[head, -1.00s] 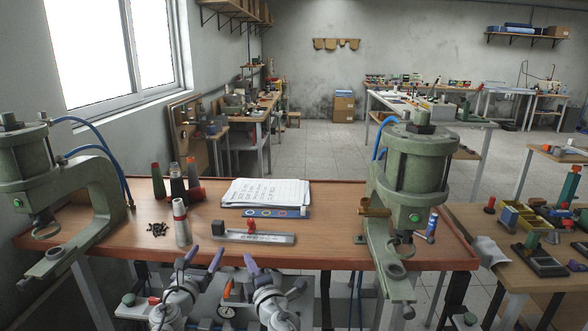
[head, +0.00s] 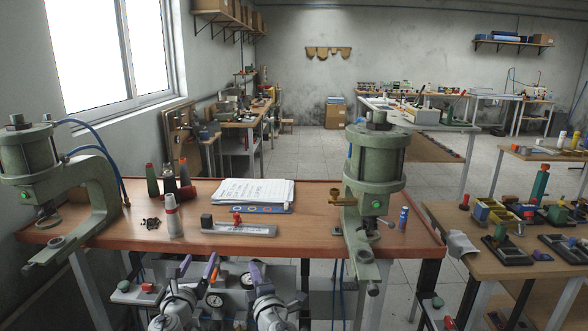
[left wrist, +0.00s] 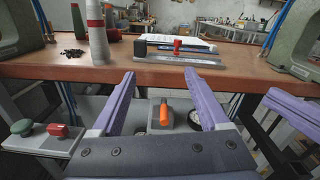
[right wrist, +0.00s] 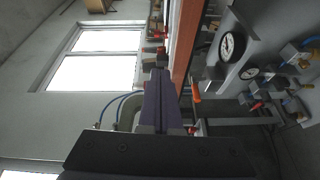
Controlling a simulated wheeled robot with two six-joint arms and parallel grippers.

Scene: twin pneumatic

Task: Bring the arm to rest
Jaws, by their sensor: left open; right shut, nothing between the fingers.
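My left gripper (head: 198,262) has purple fingers and is open and empty, low in front of the wooden bench (head: 320,195). In the left wrist view its two fingers (left wrist: 160,76) stand well apart, pointing at the bench's front edge. My right gripper (head: 253,266) is beside it on the right, also low in front of the bench. In the right wrist view its purple fingers (right wrist: 156,78) are together, with nothing held. Neither gripper touches anything that I can see.
Green presses stand at the bench's left (head: 75,185) and right (head: 375,185) ends. Gauges (right wrist: 232,46) and valves sit below. A side table (head: 480,240) is right.

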